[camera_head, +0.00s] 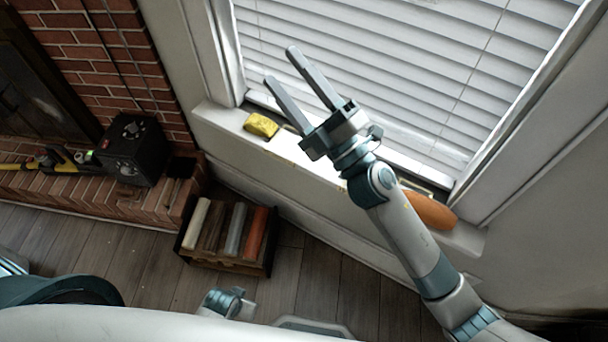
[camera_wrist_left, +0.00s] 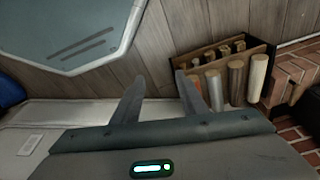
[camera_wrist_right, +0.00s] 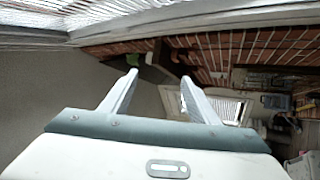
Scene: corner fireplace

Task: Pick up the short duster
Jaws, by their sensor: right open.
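I cannot tell for certain which thing is the short duster. An orange, rounded, elongated thing (camera_head: 432,210) lies on the right part of the windowsill, partly hidden by my right arm; it may be the duster. My right gripper (camera_head: 280,64) is open and empty, above the sill in front of the blinds, well to the left of the orange thing. Its fingers also show apart in the right wrist view (camera_wrist_right: 159,76). My left gripper (camera_wrist_left: 158,90) has its fingers apart with nothing between them, above the floor.
A yellow block (camera_head: 261,125) lies on the windowsill (camera_head: 218,119). A crate (camera_head: 225,258) of several coloured cylinders stands on the wooden floor below. A black box (camera_head: 132,150) stands on the brick hearth (camera_head: 140,204). White blinds (camera_head: 400,70) and the wall bound the sill.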

